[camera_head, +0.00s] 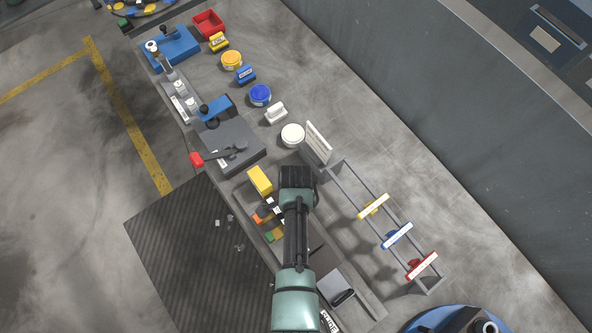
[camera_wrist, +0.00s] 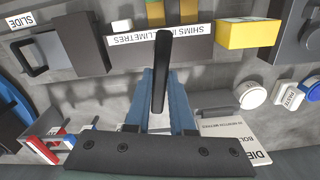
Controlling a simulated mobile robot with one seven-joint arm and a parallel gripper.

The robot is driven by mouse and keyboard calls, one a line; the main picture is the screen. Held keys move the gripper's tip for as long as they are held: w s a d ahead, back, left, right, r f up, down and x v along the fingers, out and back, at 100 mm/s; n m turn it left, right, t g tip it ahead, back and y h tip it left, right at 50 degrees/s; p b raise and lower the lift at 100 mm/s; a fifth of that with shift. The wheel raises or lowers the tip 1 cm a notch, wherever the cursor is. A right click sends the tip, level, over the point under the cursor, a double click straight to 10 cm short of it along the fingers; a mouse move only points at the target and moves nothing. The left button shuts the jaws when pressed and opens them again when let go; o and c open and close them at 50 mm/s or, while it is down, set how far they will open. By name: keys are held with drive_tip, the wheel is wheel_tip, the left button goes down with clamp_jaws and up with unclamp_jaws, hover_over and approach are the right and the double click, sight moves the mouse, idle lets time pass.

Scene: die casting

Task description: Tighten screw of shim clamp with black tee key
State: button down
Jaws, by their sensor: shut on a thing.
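My gripper (camera_wrist: 161,98) is shut on a black bar, which looks like the black tee key (camera_wrist: 162,60). The bar stands out between the blue fingers; its far end overlaps the label strip reading "SHIMS MILLIMETRES" (camera_wrist: 195,35) in the picture. I cannot tell whether it touches anything. In the head view my wrist (camera_head: 298,182) hides the fingers and the key. A dark block with a handle stands beside the "SLIDE" label, in the wrist view (camera_wrist: 75,40) and head view (camera_head: 338,291). I cannot make out the shim clamp or its screw for sure.
A rack (camera_head: 345,180) holds tee keys with yellow (camera_head: 373,206), blue (camera_head: 397,235) and red (camera_head: 422,265) handles. A yellow block (camera_head: 259,180) stands near coloured shims (camera_head: 262,217). A red-knobbed lever (camera_head: 197,160) lies farther up the bench. Round tins (camera_head: 292,135) stand behind.

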drive_tip(key=shift+n, duration=0.6)
drive_tip(key=m, duration=0.3)
drive_tip(key=shift+r+n, duration=0.15)
drive_tip(key=shift+n, duration=0.65)
drive_tip(key=shift+r, duration=1.6)
drive_tip(key=shift+r, duration=2.55)
drive_tip(key=shift+f, duration=0.15)
drive_tip(key=w+f+n+b, duration=0.4)
drive_tip(key=w+n+b, duration=0.5)
drive_tip(key=n+b, duration=0.4)
drive_tip(key=b, duration=0.4)
